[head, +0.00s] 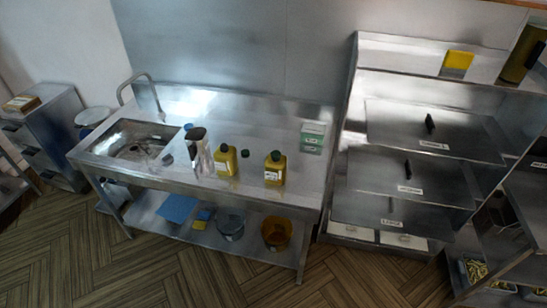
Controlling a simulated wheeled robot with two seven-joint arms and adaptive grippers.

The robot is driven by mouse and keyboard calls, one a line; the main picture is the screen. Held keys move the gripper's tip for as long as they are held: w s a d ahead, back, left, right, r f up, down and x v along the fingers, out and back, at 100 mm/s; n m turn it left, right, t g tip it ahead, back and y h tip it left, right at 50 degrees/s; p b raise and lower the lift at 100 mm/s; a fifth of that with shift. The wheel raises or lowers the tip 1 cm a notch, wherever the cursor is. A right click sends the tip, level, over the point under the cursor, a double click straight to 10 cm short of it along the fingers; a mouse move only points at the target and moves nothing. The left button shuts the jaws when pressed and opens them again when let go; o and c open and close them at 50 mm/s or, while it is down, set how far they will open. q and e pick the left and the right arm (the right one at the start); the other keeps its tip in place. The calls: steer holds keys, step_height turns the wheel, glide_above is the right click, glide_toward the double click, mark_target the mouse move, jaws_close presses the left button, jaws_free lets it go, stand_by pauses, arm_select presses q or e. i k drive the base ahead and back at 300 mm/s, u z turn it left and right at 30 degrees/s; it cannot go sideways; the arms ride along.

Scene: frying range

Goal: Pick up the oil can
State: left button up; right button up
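Two yellow bottles stand upright on the steel sink table (295,110). A large olive-yellow container (521,58), partly cut by the frame, is at the top right. I cannot tell for sure which of these is the oil can. Neither of my grippers is in view.
The sink basin (136,142) is at the table's left. A small green cap-like object (245,153) and a green-white box (312,137) are on the table. Below are a grey bucket (231,226) and an amber bucket (276,234). A steel drawer rack (347,120) stands right. The front floor is clear.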

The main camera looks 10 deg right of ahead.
mark_target(224, 156)
steer(key=z, duration=0.75)
steer(key=i, duration=0.4)
steer(key=z, duration=0.05)
